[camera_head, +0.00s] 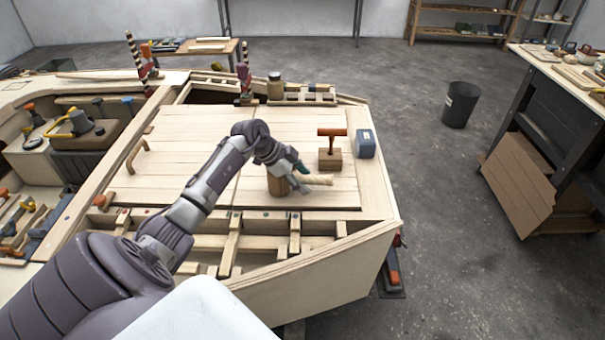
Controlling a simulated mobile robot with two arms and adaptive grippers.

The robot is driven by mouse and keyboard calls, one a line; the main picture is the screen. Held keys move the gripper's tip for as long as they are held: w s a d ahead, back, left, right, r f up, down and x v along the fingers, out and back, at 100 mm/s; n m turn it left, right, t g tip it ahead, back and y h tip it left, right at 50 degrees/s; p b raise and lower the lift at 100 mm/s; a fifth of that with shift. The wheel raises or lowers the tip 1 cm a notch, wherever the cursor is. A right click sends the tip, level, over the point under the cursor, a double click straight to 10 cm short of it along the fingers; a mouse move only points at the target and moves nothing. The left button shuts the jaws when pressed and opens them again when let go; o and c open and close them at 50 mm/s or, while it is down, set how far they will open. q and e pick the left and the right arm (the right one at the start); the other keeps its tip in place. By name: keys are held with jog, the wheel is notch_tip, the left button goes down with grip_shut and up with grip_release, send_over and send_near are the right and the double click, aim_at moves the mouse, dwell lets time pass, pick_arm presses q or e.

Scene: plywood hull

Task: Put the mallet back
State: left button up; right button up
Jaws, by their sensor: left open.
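A wooden mallet lies on the plank deck (180,150) near its front right. Its round head (277,187) is at the left and its pale handle (321,179) points right. My left gripper (304,181) is open at the mallet, with its fingers over the part between head and handle. They hide that part, and I cannot tell whether they touch it. My right gripper is out of view.
Behind the mallet stand a wooden block (330,162) with an orange T-handled tool (332,133) and a blue-grey box (366,144). A jar (275,88) stands at the back edge. Slatted compartments (260,243) line the front. The deck's left is mostly clear.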

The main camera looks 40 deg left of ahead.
pick_arm(q)
jog(key=v, duration=1.2)
jog(key=shift+w+r, duration=0.1)
